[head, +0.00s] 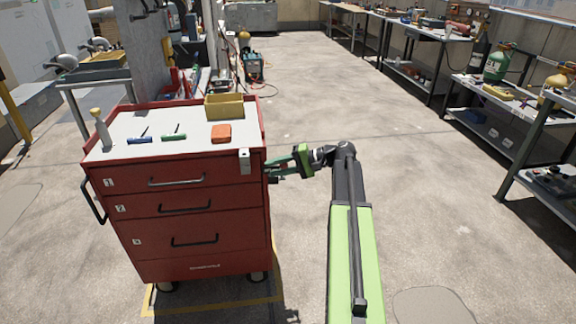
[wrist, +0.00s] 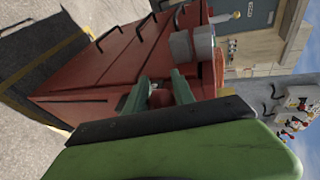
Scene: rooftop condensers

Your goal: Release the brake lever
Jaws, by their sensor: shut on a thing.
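The red tool cart (head: 190,250) stands at the left in the head view, and its red side fills much of the wrist view (wrist: 105,75). My gripper (head: 276,170) is at the cart's right side, near the top front corner. In the wrist view its two green fingers (wrist: 160,94) are closed around a small dark red piece (wrist: 160,98), which looks like the brake lever's grip. The rest of the lever is hidden by the fingers and my gripper body, so I cannot tell its angle.
A grey fitting (head: 244,161) sits on the cart's front right corner, close to my gripper. Workbenches (head: 505,100) line the right side. The floor between is clear.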

